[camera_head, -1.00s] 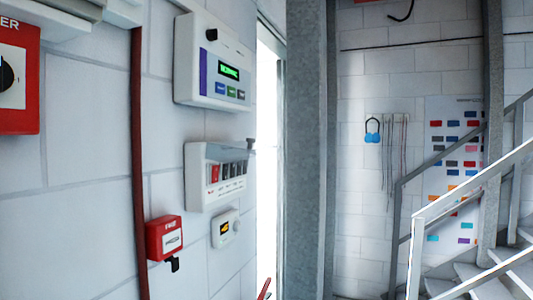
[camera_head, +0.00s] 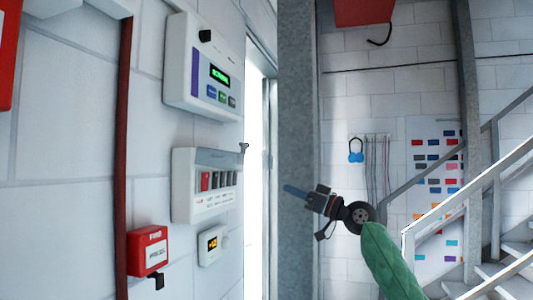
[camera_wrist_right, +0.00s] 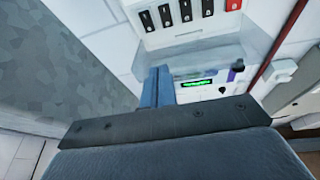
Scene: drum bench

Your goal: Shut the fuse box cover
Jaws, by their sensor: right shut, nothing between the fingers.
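The white fuse box (camera_head: 203,205) is on the left wall, below the larger panel with a green display. A row of red and dark switches shows on its front. Its clear cover (camera_head: 215,157) appears raised along the top edge, with the switches exposed. In the right wrist view the switches are at the top, and the translucent cover (camera_wrist_right: 215,50) juts out below them. My right gripper (camera_head: 287,189) is shut and empty, its blue fingertips pointing left toward the box, apart from it. The fingers also show in the right wrist view (camera_wrist_right: 157,85). My left gripper is out of view.
The display panel (camera_head: 205,68) sits above the fuse box. A red call point (camera_head: 148,250) and a small white unit (camera_head: 212,244) are below it. A grey steel column (camera_head: 297,130) stands behind my right fingers. Stairs (camera_head: 480,270) are at the right.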

